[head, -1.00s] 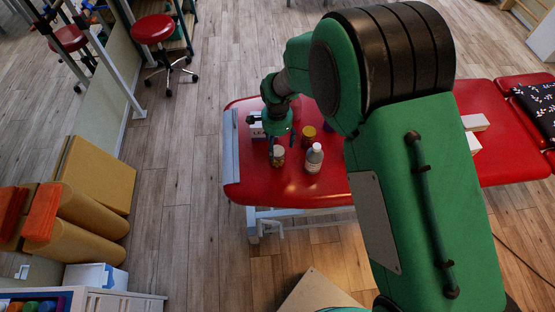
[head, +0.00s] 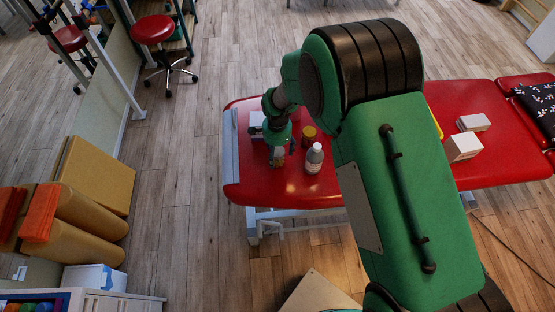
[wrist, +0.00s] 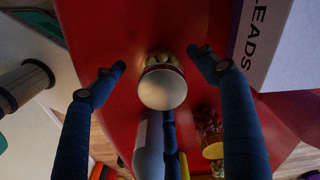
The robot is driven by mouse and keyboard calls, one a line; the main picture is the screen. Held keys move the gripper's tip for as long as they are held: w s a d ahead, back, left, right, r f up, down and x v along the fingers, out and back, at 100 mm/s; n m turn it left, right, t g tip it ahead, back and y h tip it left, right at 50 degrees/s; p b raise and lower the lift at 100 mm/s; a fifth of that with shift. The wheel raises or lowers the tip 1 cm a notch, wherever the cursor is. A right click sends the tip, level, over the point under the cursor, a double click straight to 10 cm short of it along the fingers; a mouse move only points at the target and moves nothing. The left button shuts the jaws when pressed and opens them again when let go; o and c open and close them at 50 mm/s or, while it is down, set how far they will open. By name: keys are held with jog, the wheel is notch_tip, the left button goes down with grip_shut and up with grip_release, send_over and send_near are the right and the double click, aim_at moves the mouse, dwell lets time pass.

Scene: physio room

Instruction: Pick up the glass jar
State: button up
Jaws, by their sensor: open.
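A small glass jar (head: 277,161) with a pale lid stands near the front left end of the red treatment table (head: 250,187). In the wrist view the jar (wrist: 163,84) sits between the fingertips, lid towards the camera, with yellowish contents visible. My gripper (head: 278,149) is over it, pointing down. In the wrist view my gripper (wrist: 157,63) is open, one finger on each side of the jar with a gap on both sides. The fingers partly hide the jar in the head view.
A white-capped bottle (head: 315,158) stands close to the right of the jar. A yellow-lidded jar (head: 309,134) is behind it. A box with lettering (wrist: 262,45) is also close by. White boxes (head: 464,147) lie farther right on the table.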

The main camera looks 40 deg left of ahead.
jog(key=shift+w+f+b, duration=0.2)
jog(key=shift+f+b, duration=0.3)
jog(key=shift+f, duration=1.8)
jog(key=c, duration=1.5)
jog(key=shift+a+r, duration=0.1)
jog(key=shift+r, duration=0.1)
jog(key=shift+r, duration=0.6)
notch_tip(320, 180, up, 2)
jog(key=shift+r+p, duration=0.2)
jog(key=shift+p, duration=0.4)
jog(key=s+d, duration=0.3)
jog(key=d, duration=0.1)
jog(key=s+d+p, duration=0.1)
jog(key=s+d, duration=0.2)
jog(key=d, duration=0.1)
jog(key=s+d+r+p, duration=0.1)
jog(key=s+d, duration=0.2)
jog(key=d, duration=0.2)
jog(key=shift+s, duration=0.3)
